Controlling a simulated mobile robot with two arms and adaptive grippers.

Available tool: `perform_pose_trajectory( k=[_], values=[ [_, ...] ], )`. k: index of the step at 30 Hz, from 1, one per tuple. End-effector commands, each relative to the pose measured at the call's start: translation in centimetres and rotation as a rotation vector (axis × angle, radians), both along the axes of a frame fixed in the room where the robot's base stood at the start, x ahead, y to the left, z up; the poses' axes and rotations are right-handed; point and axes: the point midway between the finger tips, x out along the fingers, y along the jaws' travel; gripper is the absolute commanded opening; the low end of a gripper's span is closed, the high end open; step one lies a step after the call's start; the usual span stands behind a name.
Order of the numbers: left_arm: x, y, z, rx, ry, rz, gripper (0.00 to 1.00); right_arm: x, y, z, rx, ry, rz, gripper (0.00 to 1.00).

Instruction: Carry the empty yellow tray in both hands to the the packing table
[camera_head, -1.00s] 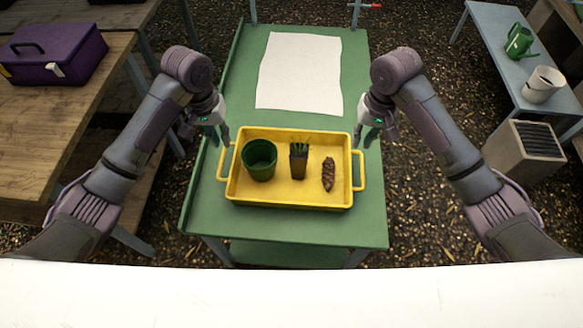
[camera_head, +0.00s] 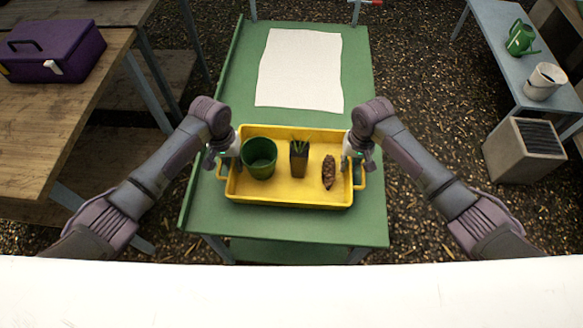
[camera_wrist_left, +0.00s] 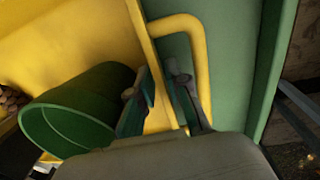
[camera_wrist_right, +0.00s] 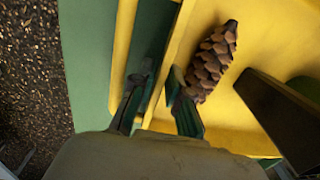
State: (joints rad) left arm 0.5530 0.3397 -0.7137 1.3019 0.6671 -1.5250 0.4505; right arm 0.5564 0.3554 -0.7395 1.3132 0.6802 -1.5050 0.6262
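The yellow tray (camera_head: 290,198) stands on the green table (camera_head: 270,228). It is not empty: it holds a green pot (camera_head: 259,158), a small dark pot with green shoots (camera_head: 299,160) and a brown pine cone (camera_head: 329,172). My left gripper (camera_wrist_left: 162,85) is open at the tray's left end, one finger inside the wall and one in the gap before the handle (camera_wrist_left: 203,60). My right gripper (camera_wrist_right: 155,90) is open at the right end, its fingers likewise on either side of the wall. I cannot tell which table is the packing table.
A white sheet (camera_head: 299,70) lies flat on the green table beyond the tray. A wooden bench (camera_head: 60,105) with a purple toolbox (camera_head: 55,50) is at left. A blue-grey table (camera_head: 490,35) at right bears a green watering can (camera_head: 520,40) and white bucket (camera_head: 543,82). A grey box (camera_head: 520,150) stands nearby.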

Motion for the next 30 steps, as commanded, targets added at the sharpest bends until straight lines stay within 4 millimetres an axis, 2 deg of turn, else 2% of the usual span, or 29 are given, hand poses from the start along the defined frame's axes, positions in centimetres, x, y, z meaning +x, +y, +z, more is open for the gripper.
perform_pose_trajectory(
  k=[10,13,14,30],
  values=[
    [-0.02,-0.03,-0.36,0.000,0.000,0.000,0.16,0.01,0.03,-0.35,0.000,-0.001,0.000,0.16],
    [-0.01,-0.03,-0.34,0.000,0.000,0.000,0.01,0.02,0.03,-0.33,0.000,-0.001,0.000,0.01],
    [-0.01,-0.03,-0.34,0.000,0.000,0.000,0.00,0.02,0.03,-0.33,0.000,-0.001,0.000,0.00],
    [0.06,0.00,-0.07,0.000,-0.001,0.000,0.00,0.10,0.01,-0.04,0.000,-0.003,0.000,0.00]
  ],
)
